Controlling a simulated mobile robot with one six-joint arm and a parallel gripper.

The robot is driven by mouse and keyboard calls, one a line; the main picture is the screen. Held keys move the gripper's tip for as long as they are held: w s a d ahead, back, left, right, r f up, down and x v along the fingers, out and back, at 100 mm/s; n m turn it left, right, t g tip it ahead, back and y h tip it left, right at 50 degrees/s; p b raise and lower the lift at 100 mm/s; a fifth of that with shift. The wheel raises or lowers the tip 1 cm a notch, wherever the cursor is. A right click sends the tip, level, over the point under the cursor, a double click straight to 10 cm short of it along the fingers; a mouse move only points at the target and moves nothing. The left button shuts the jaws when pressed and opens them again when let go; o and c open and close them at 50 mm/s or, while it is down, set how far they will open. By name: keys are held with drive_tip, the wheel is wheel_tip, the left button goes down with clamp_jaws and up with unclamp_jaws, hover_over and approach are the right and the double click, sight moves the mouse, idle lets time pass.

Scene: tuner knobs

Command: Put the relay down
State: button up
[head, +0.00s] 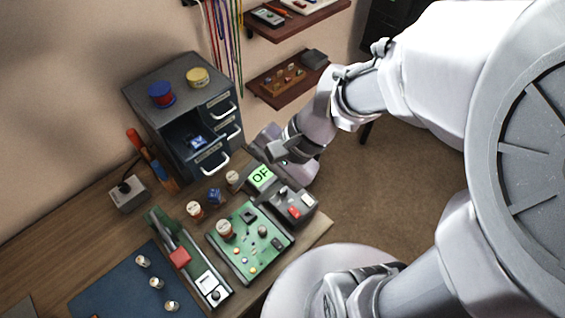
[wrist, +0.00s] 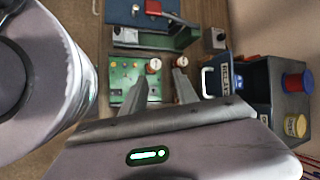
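A small blue cube (head: 215,195), which looks like the relay, stands on the wooden bench between two white-topped knobs. A second blue part (head: 198,140) lies in the open drawer of the grey cabinet, so I cannot tell for sure which is the relay. My gripper (head: 268,142) is above the bench, between the cabinet and the display box. In the wrist view my gripper's two fingers (wrist: 158,90) stand apart, and I see nothing held between them. The gripper body hides the bench close below it.
The green circuit board (head: 252,240) carries a knob. Beside it are the display box (head: 300,205), a green fixture with a red block (head: 180,257), and a blue mat (head: 120,285) with several knobs. The cabinet (head: 160,85) bears blue and yellow spools. Shelves hang behind.

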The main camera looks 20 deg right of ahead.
drive_tip(key=s+d+r+n+t+h, duration=0.3)
drive_tip(key=d+r+n+t+h, duration=0.2)
drive_tip(key=r, duration=0.3)
drive_tip(key=shift+d+r, duration=0.4)
drive_tip(key=shift+d, duration=0.15)
drive_tip(key=shift+c, duration=0.5)
